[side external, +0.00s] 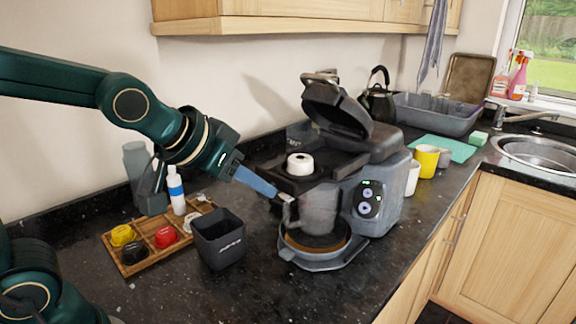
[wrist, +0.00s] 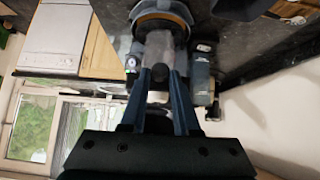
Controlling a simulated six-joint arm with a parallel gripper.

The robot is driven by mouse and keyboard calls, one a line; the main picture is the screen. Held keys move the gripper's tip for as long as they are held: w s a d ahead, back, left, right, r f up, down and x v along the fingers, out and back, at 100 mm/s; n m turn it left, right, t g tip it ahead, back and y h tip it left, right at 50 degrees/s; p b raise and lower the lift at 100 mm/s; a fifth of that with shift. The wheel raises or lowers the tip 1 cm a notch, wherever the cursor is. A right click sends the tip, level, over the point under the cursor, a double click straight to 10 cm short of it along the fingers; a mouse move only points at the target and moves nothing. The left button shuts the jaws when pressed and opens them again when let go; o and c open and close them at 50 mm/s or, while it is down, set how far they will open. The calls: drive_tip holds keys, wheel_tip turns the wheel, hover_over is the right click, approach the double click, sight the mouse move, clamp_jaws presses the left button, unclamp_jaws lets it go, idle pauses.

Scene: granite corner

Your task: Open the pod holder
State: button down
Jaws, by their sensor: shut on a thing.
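The grey coffee machine (side external: 380,190) stands on the counter with its dark hinged lid (side external: 335,105) raised and tilted back. A white round piece with a dark centre (side external: 300,168) sits on the black top below the lid. A translucent grey jug (side external: 318,212) stands under it on the round base. My gripper (side external: 278,197) reaches in from the left, its blue fingers at the machine's front left beside the jug. In the wrist view my gripper (wrist: 161,75) is closed around a small dark part; whether it belongs to jug or machine is unclear.
A black open bin (side external: 220,240) and a wooden tray (side external: 125,262) with coloured pods stand left of the machine. A white bottle (side external: 176,190) is behind them. A yellow mug (side external: 427,160) and a white cup (side external: 412,178) stand right. The front counter is clear.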

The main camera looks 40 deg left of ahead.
drive_tip(key=shift+s+r, duration=0.15)
drive_tip(key=shift+s, duration=0.25)
drive_tip(key=c, duration=0.6)
unclamp_jaws()
drive_tip(key=shift+c, duration=0.2)
drive_tip(key=v, duration=0.5)
drive_tip(key=shift+s, duration=0.1)
drive_tip(key=s+f+g, duration=0.3)
drive_tip(key=s+f, duration=0.4)
drive_tip(key=s, duration=0.2)
drive_tip(key=shift+a+f, duration=0.25)
drive_tip(key=shift+f, duration=0.1)
